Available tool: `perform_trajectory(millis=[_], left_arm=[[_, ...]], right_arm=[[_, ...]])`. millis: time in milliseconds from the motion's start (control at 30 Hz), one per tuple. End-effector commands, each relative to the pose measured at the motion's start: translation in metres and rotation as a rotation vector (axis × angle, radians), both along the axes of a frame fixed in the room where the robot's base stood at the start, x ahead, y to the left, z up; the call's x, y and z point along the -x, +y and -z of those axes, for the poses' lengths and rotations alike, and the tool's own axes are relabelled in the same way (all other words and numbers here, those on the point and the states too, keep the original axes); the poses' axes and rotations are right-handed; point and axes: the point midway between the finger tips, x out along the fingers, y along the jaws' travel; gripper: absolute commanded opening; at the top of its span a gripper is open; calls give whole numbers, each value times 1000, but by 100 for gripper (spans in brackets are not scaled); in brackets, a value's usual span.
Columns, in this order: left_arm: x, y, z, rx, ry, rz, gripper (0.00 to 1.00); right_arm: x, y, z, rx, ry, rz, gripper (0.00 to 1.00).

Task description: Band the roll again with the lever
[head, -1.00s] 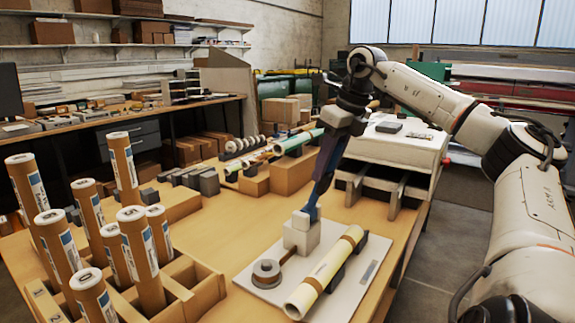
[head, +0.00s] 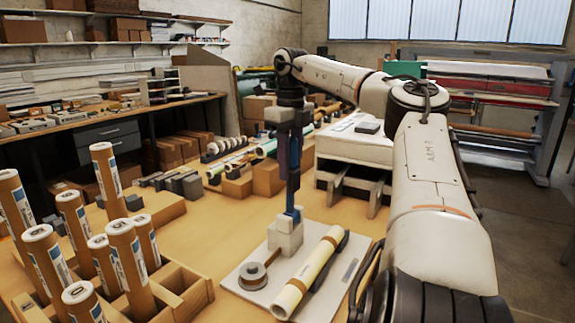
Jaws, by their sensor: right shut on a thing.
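A cream roll (head: 313,265) lies slantwise in a dark cradle on a pale base plate (head: 252,287). Brown bands show around it near its far end and nearer its front end. Left of the roll stand a grey-white block (head: 285,240) and a round grey spool (head: 252,275), with a thin brown strip between them. My right gripper (head: 291,212) points down from above, its tips at the small pale lever top on the block. It is shut on the lever, which its fingers mostly hide. My left gripper is not in view.
A wooden rack (head: 185,293) with several upright brown tubes (head: 124,255) stands at the left front. Grey blocks, cardboard boxes (head: 268,178) and more rolls line the back of the table.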

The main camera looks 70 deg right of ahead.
Motion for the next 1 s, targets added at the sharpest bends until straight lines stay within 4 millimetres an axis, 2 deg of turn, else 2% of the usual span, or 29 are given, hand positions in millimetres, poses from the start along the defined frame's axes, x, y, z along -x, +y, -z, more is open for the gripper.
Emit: perform_trajectory(millis=[100, 133, 200, 233, 500, 633, 1000], left_arm=[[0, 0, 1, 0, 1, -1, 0], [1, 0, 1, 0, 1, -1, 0], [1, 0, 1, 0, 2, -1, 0], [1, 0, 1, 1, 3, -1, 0], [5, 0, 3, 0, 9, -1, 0], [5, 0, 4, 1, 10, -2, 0], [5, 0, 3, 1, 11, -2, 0]], right_arm=[[1, -1, 1, 5, 5, 1, 0], [1, -1, 1, 5, 5, 1, 31], [1, -1, 1, 4, 4, 0, 43], [1, -1, 1, 3, 4, 0, 45], [0, 0, 0, 2, 2, 0, 45], [1, -1, -9, 4, 4, 1, 45], [0, 0, -80, 6, 3, 3, 45]])
